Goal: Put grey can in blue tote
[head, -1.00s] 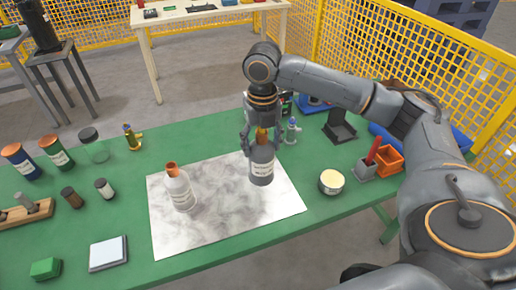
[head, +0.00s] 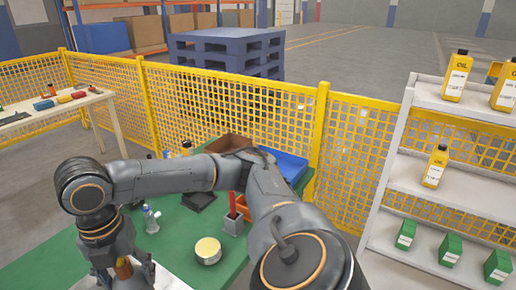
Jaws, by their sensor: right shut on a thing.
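My right gripper (head: 122,275) is at the lower left of the head view, over the green table. It is shut on the grey can, of which only the orange-brown top (head: 123,267) shows between the fingers. The can's grey body is cut off by the bottom edge of the picture. A blue tote (head: 293,166) stands at the table's far right end, partly hidden behind my right arm. The gripper is well to the left of it and nearer to me. My left gripper is not in view.
A brown box (head: 229,143) stands beside the tote. A round pale tin (head: 208,250), a grey holder with a red handle (head: 232,222) and a small bottle (head: 151,220) stand on the table (head: 175,235). Yellow mesh fencing (head: 345,150) and a shelf rack (head: 400,185) lie beyond.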

